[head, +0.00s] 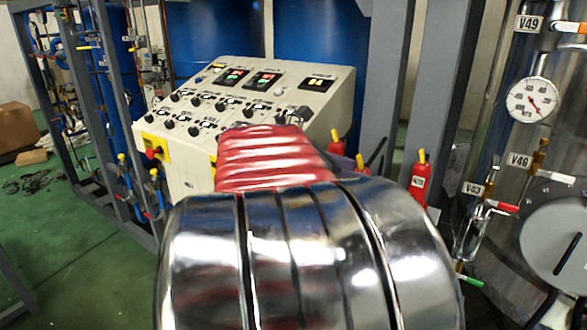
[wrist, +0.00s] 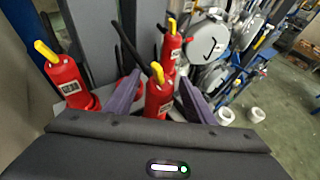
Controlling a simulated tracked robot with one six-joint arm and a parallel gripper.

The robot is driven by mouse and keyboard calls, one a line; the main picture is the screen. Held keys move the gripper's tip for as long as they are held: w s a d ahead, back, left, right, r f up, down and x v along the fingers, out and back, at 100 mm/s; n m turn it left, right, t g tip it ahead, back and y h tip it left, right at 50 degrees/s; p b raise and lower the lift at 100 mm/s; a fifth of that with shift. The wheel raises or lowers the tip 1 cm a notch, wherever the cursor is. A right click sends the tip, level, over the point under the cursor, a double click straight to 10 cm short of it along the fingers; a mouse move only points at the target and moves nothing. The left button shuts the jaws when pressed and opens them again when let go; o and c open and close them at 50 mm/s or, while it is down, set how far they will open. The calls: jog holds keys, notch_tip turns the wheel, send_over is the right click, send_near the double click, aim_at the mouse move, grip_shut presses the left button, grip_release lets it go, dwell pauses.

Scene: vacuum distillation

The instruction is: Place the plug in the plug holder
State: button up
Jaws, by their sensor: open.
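Several red plugs with yellow tops stand close together by the grey posts. Another red plug (wrist: 66,77) with a label and yellow top stands to the left, and a third red plug (wrist: 171,47) is just behind the middle one. In the head view, a red plug (head: 419,182) shows right of my arm, which hides most of my gripper. I cannot make out the plug holder for certain.
A sloped control panel (head: 235,100) with knobs and displays stands beyond my arm. Grey posts (head: 392,75) rise behind the plugs. A steel vessel with a gauge (head: 532,100) and valves stands at the right. Green floor (head: 75,230) is open at the left.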

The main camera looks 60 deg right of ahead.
jog(key=v, duration=1.1)
jog(key=shift+w+a+r, duration=0.2)
jog(key=shift+w+a, duration=0.05)
dwell(0.5)
jog(key=w+a+f+m+t+y, duration=0.3)
jog(key=w+a+f+t, duration=0.1)
jog(key=a, duration=0.9)
jog(key=w+a+f+m+t+y, duration=0.3)
jog(key=a+f+t, duration=0.3)
jog(key=a, duration=0.7)
jog(key=w+a+f+m+t+y, duration=0.3)
jog(key=a+f, duration=0.6)
jog(key=a, duration=0.4)
jog(key=shift+w+a+t+y, duration=0.2)
jog(key=shift+w+t+y, duration=0.2)
jog(key=shift+w+t, duration=0.5)
jog(key=shift+s, duration=0.1)
